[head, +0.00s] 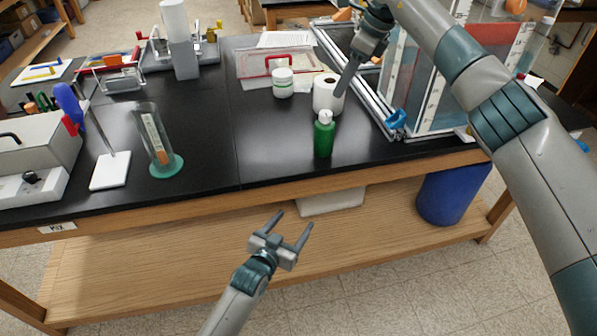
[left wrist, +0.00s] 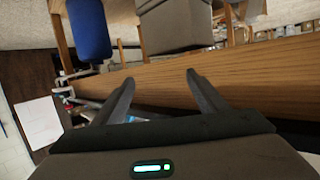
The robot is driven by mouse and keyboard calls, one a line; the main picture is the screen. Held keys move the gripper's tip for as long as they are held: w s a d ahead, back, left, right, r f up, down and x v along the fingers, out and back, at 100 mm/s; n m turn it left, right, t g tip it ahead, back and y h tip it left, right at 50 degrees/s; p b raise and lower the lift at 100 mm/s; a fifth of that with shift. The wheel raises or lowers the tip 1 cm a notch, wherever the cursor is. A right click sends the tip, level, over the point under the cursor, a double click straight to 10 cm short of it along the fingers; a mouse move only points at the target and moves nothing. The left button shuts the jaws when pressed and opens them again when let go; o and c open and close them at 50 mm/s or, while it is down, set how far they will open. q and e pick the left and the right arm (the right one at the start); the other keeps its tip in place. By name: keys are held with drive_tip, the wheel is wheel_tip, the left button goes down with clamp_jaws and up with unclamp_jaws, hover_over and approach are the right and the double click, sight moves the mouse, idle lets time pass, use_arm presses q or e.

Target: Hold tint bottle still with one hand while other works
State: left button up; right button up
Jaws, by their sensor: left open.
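The tint bottle appears to be the green bottle (head: 324,138) with a pale cap, upright near the front edge of the black bench in the head view. My left gripper (head: 293,222) is open and empty, in front of the bench and below and left of the bottle. In the left wrist view its two fingers (left wrist: 160,77) stand apart with nothing between them, and the bottle does not show. My right gripper (head: 342,88) reaches down behind the bottle, by the white roll (head: 327,97). Only one finger shows clearly, so its opening and any contact with the roll are unclear.
A white jar (head: 283,83) stands left of the roll. A cylinder on a green base (head: 166,166) and a white-based stand (head: 110,171) are at left. A framed panel (head: 420,85) stands at right. The bench front edge (head: 250,193) lies beyond my left gripper; bench around the bottle is mostly clear.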

sight(320, 138)
use_arm(q)
wheel_tip(320, 138, up, 19)
drive_tip(key=w+d+t+h, duration=0.1)
drive_tip(key=w+t, duration=0.1)
drive_tip(key=t, duration=0.1)
drive_tip(key=shift+w+d, duration=0.25)
drive_tip(key=shift+d, duration=0.05)
drive_tip(key=shift+w+f, duration=0.1)
drive_tip(key=shift+w, duration=0.05)
drive_tip(key=x, duration=1.7)
drive_tip(key=shift+d, duration=0.1)
drive_tip(key=shift+c, duration=0.6)
